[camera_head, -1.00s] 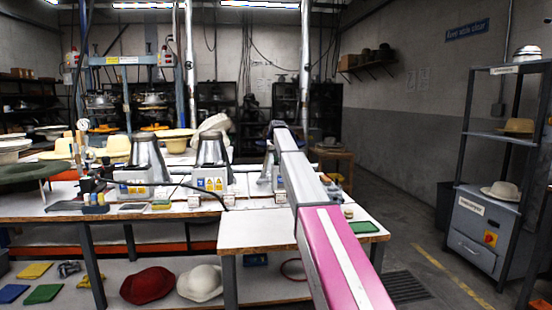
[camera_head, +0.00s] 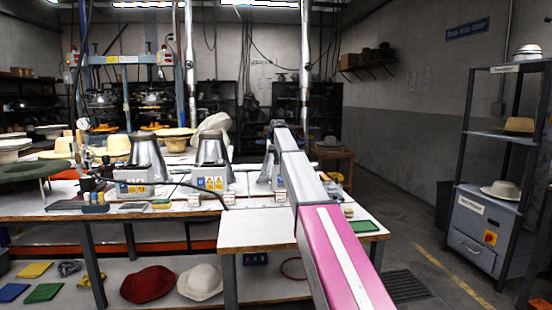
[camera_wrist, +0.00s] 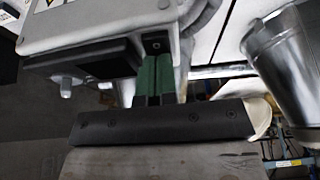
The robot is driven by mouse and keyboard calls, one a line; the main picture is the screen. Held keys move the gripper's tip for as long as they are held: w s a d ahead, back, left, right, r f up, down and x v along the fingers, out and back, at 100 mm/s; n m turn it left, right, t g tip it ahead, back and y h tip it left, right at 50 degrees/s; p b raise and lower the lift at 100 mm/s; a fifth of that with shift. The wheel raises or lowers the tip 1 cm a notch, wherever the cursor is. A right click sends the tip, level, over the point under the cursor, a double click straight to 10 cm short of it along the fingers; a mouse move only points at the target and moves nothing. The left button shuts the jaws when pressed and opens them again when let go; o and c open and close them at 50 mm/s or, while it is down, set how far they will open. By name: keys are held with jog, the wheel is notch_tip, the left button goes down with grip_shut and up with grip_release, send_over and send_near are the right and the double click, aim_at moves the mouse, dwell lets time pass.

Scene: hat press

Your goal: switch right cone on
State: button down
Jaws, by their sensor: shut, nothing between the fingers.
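The right cone (camera_head: 269,165) stands on the table behind my arm, which hides much of it and its base. My gripper is hidden behind the arm in the head view. In the wrist view my gripper (camera_wrist: 157,58) shows green fingers, close together and empty. The fingers reach up to a light grey box (camera_wrist: 95,22) with a dark panel and a small knob (camera_wrist: 65,85). I cannot tell whether the fingers touch the box. A shiny metal cone (camera_wrist: 286,58) is at the right of the wrist view. The state of the switch cannot be made out.
The middle cone (camera_head: 212,152) and left cone (camera_head: 147,160) stand on boxes farther left on the table. A small table (camera_head: 245,238) is in front. A cable (camera_head: 200,186) runs across the worktop. A shelf rack (camera_head: 487,192) stands at the right, with open floor before it.

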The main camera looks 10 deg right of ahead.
jog(key=shift+s+f, duration=0.4)
jog(key=shift+f, duration=0.05)
jog(key=shift+r, duration=0.3)
jog(key=w+v, duration=0.1)
jog(key=v, duration=1.3)
jog(key=shift+w+r, duration=0.2)
jog(key=shift+w, duration=0.05)
jog(key=shift+w+r, duration=0.1)
jog(key=shift+w, duration=0.05)
jog(key=shift+w+r, duration=0.2)
jog(key=shift+w, duration=0.05)
jog(key=x, duration=0.9)
jog(key=s+x, duration=0.1)
jog(key=x, duration=0.4)
jog(key=shift+f, duration=0.15)
